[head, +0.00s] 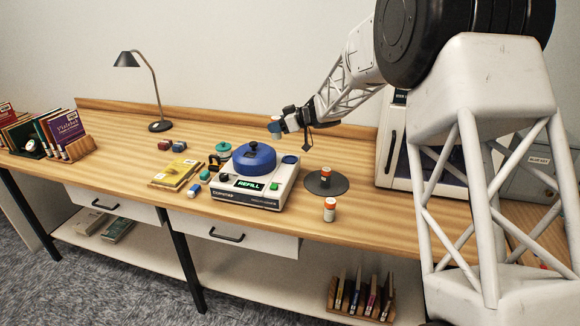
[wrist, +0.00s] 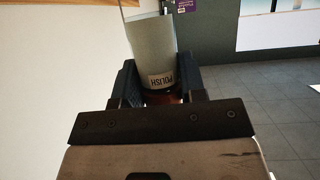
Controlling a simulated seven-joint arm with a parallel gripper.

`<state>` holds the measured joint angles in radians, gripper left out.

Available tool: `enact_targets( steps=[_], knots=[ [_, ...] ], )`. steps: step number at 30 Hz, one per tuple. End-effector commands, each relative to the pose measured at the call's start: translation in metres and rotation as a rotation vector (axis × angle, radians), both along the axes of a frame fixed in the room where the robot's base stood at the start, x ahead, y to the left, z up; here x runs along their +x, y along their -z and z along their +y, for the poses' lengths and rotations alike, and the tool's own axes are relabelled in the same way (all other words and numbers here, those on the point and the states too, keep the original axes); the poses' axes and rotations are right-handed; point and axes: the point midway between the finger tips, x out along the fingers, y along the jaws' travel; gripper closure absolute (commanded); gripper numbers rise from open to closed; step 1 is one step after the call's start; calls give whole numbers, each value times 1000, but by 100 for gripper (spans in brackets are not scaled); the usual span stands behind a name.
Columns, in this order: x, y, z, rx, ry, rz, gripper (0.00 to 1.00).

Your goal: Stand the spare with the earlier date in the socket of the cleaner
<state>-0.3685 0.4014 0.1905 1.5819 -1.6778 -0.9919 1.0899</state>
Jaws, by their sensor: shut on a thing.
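The cleaner (head: 255,186) is a white box on the bench with a blue domed lid and a lit green REFILL panel. A round blue patch (head: 290,160) on its top right may be the socket; I cannot tell. One white bottle with an orange cap (head: 325,177) stands on a dark round disc. A similar bottle (head: 330,209) stands on the bench in front of it. No dates are readable. My gripper (head: 284,124) is above and behind the cleaner, shut on a pale grey container (wrist: 153,48) with a POLISH label; it also shows in the head view (head: 274,127).
The dark disc (head: 340,184) lies right of the cleaner. Yellow books (head: 175,173), a teal-topped item (head: 223,148) and small blocks lie to its left. A lamp (head: 158,125) and book rack (head: 80,147) stand further left. A white cabinet (head: 400,150) is at the right.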

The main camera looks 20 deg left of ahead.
Motion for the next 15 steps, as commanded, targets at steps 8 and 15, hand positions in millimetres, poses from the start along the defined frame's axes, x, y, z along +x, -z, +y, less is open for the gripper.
enact_targets(
  steps=[8, 15],
  knots=[
    [31, 18, -10, 0, -172, 0, 87],
    [51, 32, -24, 1, -267, 1, 87]
  ],
)
